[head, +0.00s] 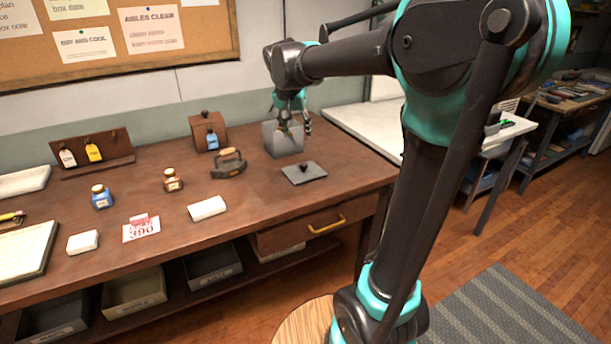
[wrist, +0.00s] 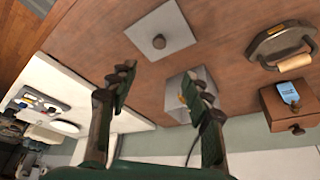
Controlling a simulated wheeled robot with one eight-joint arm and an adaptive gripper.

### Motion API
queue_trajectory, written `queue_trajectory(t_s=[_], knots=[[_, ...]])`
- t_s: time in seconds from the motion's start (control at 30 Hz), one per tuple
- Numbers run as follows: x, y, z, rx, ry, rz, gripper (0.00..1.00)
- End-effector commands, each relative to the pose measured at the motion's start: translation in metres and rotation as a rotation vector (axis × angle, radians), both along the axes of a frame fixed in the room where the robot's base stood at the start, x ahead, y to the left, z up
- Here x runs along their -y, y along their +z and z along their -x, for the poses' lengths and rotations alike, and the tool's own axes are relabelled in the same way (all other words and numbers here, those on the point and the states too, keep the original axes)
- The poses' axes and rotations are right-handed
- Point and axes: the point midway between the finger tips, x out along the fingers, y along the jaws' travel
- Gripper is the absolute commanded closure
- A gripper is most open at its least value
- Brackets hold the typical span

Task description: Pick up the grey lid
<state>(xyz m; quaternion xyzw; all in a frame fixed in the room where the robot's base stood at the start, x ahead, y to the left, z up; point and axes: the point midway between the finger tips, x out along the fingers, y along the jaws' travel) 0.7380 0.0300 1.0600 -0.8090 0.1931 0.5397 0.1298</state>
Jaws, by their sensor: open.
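The grey lid (head: 304,173) is a flat square plate with a small dark knob in its middle. It lies on the wooden table in front of a grey box (head: 283,140). In the wrist view the lid (wrist: 175,38) lies at the top, ahead of my fingers, with its round knob facing up. My gripper (head: 293,122) is open and empty above the grey box, behind the lid. In the wrist view my gripper (wrist: 160,85) has its two fingers wide apart, and the right finger covers part of the grey box (wrist: 180,95).
A dark iron with a wooden handle (head: 229,163) stands left of the lid. A small wooden box with a blue tag (head: 208,133) is behind it. Bottles, white blocks and a paper tag lie further left. A white table (head: 365,128) adjoins at the right.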

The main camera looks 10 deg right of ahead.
Motion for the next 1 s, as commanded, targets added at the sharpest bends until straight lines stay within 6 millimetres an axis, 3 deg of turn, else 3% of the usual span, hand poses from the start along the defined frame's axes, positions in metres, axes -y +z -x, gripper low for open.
queue_trajectory(t_s=[0.43, 0.77, 1.0], knots=[[0.015, -0.080, -0.030, -0.002, 0.001, 0.001, 0.50], [0.020, -0.105, -0.038, -0.002, 0.001, 0.001, 0.50], [0.027, -0.136, -0.049, -0.001, 0.003, 0.001, 0.50]])
